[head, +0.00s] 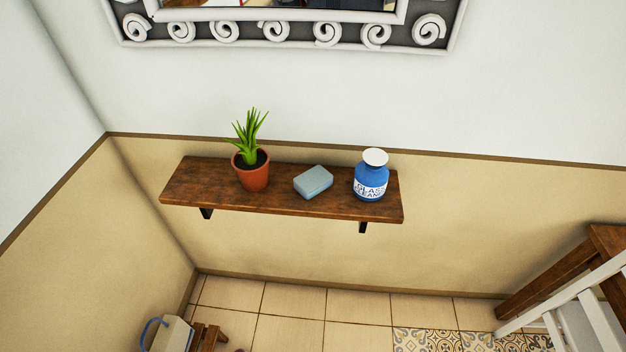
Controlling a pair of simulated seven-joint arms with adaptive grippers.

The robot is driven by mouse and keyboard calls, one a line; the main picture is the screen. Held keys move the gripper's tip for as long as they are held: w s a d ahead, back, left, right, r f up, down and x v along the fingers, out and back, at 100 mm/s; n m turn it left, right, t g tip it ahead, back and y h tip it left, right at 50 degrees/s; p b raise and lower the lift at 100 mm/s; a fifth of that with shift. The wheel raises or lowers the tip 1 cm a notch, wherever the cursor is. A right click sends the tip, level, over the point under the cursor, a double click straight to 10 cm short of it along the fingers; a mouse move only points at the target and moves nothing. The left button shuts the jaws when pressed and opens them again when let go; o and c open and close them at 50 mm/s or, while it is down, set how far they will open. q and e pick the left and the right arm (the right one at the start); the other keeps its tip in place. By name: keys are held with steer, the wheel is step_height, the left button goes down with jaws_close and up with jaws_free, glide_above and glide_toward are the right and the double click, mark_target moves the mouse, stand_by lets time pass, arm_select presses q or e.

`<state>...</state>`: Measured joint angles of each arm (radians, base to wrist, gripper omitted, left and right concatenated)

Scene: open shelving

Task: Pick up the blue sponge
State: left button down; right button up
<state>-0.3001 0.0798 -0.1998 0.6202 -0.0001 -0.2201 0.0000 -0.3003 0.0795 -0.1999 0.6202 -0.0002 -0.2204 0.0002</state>
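A light blue sponge (313,182), shaped like a small block, lies on a brown wooden wall shelf (222,198). It sits near the middle of the shelf, close to the front edge, between a potted plant and a blue bottle and apart from both. Neither my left gripper nor my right gripper is in the head view.
A green plant in a terracotta pot (252,176) stands left of the sponge. A blue bottle (371,178) with a white lid stands to its right. A framed mirror (275,32) hangs above. White and brown furniture (575,280) stands at the lower right.

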arm_select(q)
steer(key=shift+c, duration=1.8)
jaws_free()
steer(key=shift+a, duration=0.1)
